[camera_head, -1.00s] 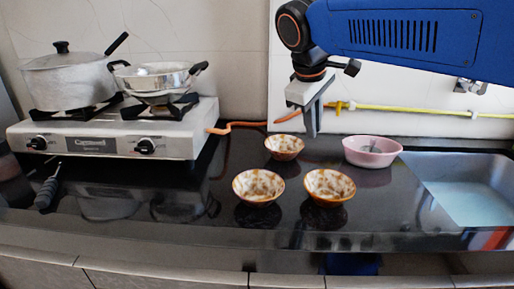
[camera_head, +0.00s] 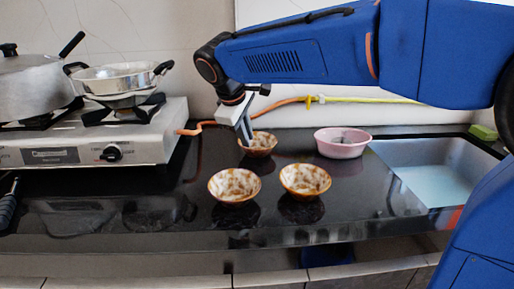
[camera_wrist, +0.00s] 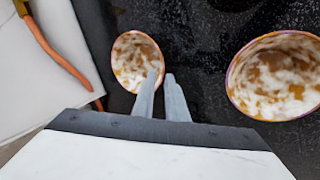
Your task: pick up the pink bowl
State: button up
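The pink bowl (camera_head: 342,147) stands upright on the dark counter, left of the sink, in the head view. A small dark mark shows inside it. My gripper (camera_head: 247,140) points down beside the rear patterned bowl (camera_head: 261,145), well to the left of the pink bowl. The fingers hide part of that patterned bowl. The pink bowl is not in the wrist view.
Two more brown-and-white bowls, a left one (camera_head: 234,186) and a right one (camera_head: 305,181), stand nearer the front edge. A gas stove (camera_head: 100,135) with pots is at left. The sink (camera_head: 430,165) is at right. An orange hose (camera_head: 185,132) runs behind.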

aim_at(252, 149)
jog(key=shift+d+x, duration=0.15)
jog(key=shift+x, duration=1.65)
jog(key=shift+d+x, duration=0.1)
jog(key=shift+x, duration=1.7)
jog(key=shift+s, duration=0.15)
jog(key=shift+c, duration=0.5)
grip_shut()
jog(key=shift+r, duration=0.1)
